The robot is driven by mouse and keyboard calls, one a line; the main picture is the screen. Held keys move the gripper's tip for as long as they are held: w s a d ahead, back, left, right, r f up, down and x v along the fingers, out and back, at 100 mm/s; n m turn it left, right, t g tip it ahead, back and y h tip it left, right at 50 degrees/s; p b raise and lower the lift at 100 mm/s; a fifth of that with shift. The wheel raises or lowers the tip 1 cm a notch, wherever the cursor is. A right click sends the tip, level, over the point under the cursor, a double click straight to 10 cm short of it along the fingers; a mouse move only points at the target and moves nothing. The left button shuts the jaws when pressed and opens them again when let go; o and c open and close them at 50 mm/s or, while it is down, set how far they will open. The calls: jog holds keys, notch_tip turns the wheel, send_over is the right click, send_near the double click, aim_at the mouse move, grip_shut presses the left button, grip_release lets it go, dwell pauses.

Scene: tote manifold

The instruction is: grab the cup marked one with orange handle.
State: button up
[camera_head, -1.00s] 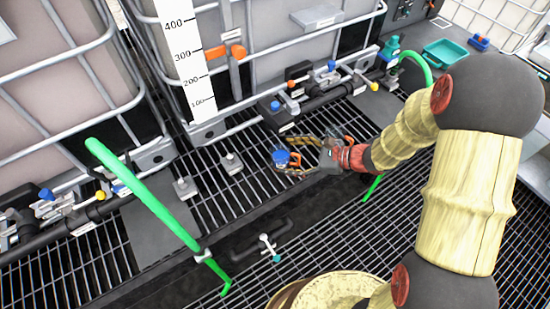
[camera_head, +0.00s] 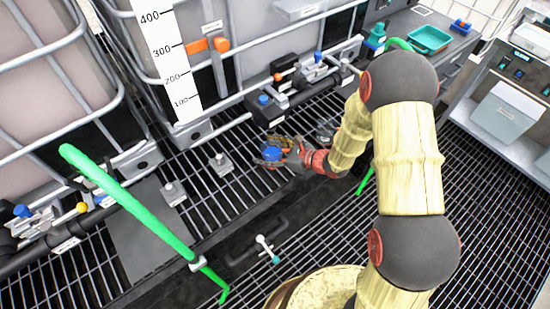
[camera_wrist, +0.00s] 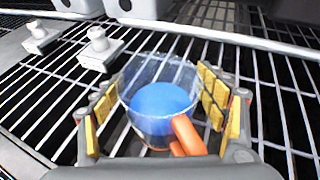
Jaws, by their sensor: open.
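A clear cup with blue contents and an orange handle (camera_wrist: 188,137) stands on the dark grating; the wrist view shows its transparent rim and blue inside (camera_wrist: 162,105). No mark can be read on it. My gripper (camera_wrist: 160,112) is open, with yellow padded fingers on the left and right of the cup. The handle points back toward my palm. In the head view my gripper (camera_head: 274,150) reaches around the blue cup (camera_head: 271,154) from the right. Whether the pads touch the cup cannot be told.
Two grey posts on square bases (camera_wrist: 100,48) (camera_wrist: 40,37) stand beyond the cup. A green hose or bar (camera_head: 135,205) crosses the left foreground. Dark pipes with coloured valves (camera_head: 290,90) run behind. A teal tray (camera_head: 430,40) sits at the back right.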

jog(key=shift+w+a+f, duration=0.15)
jog(key=shift+w+a, duration=0.05)
jog(key=shift+a, duration=0.1)
jog(key=shift+c, duration=0.6)
jog(key=c, duration=1.5)
